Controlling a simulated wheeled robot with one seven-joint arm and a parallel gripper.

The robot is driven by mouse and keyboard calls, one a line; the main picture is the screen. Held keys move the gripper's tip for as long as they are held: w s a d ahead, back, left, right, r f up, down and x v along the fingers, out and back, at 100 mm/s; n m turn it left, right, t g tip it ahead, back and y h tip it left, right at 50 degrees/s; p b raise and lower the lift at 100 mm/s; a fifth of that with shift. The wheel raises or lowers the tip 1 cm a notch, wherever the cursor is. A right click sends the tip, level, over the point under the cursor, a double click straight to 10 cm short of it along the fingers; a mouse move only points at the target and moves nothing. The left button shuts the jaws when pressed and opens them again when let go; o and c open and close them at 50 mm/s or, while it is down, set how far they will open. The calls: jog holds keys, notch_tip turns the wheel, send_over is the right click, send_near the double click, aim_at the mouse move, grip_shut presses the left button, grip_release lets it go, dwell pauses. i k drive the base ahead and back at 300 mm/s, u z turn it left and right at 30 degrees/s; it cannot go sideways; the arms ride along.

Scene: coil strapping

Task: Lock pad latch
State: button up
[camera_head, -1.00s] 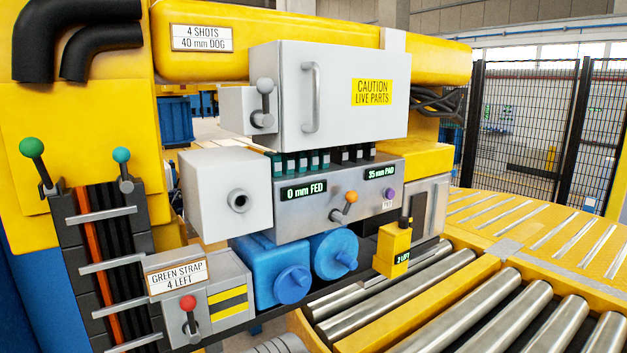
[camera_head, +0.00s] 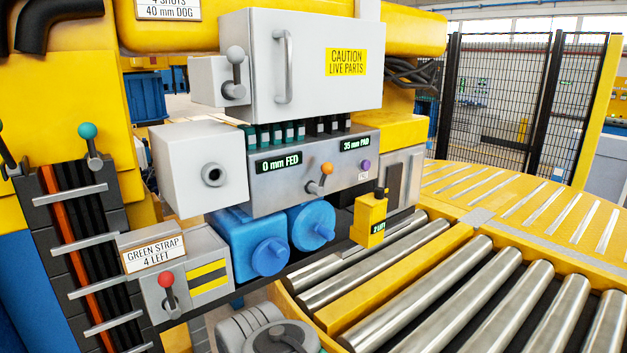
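No part is labelled as a pad latch. A green-lit display (camera_head: 355,145) reads "35 mm PAD" on the grey control panel (camera_head: 290,185). Below it, a short orange-knobbed lever (camera_head: 326,169) leans up to the right. A purple button (camera_head: 365,164) sits right of the lever, above a small label. Another display (camera_head: 279,163) reads "0 mm FED". My gripper's fingers are not visible; a grey rounded part, probably of my arm, shows at the bottom edge.
A grey cabinet (camera_head: 312,90) with a handle bears a "CAUTION LIVE PARTS" sign. Blue motors (camera_head: 262,250) and a yellow block (camera_head: 369,215) sit below the panel. A red-knobbed lever (camera_head: 167,280) is lower left. Rollers (camera_head: 470,280) fill the lower right.

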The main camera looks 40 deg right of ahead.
aim_at(327, 167)
jog(key=k, duration=1)
jog(key=z, duration=1.8)
jog(key=i, duration=1)
jog(key=u, duration=1.05)
